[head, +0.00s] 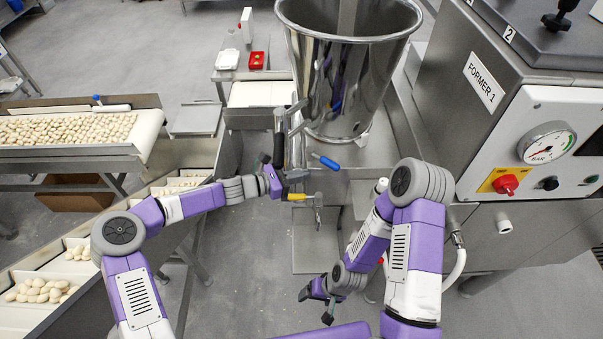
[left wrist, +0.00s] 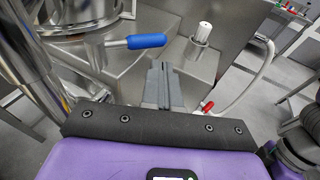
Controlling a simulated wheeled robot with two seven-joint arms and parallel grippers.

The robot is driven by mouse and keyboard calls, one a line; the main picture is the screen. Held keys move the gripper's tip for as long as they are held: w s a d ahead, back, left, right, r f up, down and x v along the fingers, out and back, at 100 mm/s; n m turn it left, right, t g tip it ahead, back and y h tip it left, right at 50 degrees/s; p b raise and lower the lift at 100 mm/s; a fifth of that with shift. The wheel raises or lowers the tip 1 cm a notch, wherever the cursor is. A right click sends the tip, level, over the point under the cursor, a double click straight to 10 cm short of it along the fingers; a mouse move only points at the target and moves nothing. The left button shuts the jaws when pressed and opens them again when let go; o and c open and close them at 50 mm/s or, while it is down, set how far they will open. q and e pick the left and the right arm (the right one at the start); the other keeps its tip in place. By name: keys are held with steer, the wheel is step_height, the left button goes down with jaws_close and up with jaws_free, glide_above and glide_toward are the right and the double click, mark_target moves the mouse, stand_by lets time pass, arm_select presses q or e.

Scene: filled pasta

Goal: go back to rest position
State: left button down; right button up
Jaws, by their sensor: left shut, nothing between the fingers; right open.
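My left gripper (head: 284,180) is at the middle of the head view, in front of the steel hopper (head: 345,75) and close to the blue-handled lever (head: 325,161). In the left wrist view its fingers (left wrist: 163,84) are together with nothing between them. The blue handle (left wrist: 147,41) shows just beyond the fingertips there, apart from them as far as I can tell. My right gripper (head: 318,298) hangs low at the bottom middle of the head view, open and empty, above the floor.
A machine marked FORMER 1 (head: 484,83) with a gauge and red knob stands at the right. A yellow handle (head: 297,197) is just below my left gripper. A conveyor (head: 70,151) and trays of pasta (head: 40,291) lie at the left. Floor shows between the arms.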

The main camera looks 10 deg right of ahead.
arm_select(q)
steer(key=s+a+f+m+g+y+b, duration=0.1)
steer(key=s+a+f+m+y+b, duration=0.15)
steer(key=s+f, duration=0.5)
steer(key=s+a+f+m+g+y+b, duration=0.2)
steer(key=s+f+m+y, duration=0.15)
steer(key=f, duration=0.75)
steer(key=s+a+f+m+y+b, duration=0.5)
steer(key=s+a+f+m, duration=0.7)
steer(key=s, duration=0.6)
steer(key=a+f, duration=0.2)
steer(key=a, duration=0.1)
arm_select(e)
step_height(320, 180, down, 10)
steer(key=shift+r, duration=0.15)
steer(key=shift+c, duration=0.3)
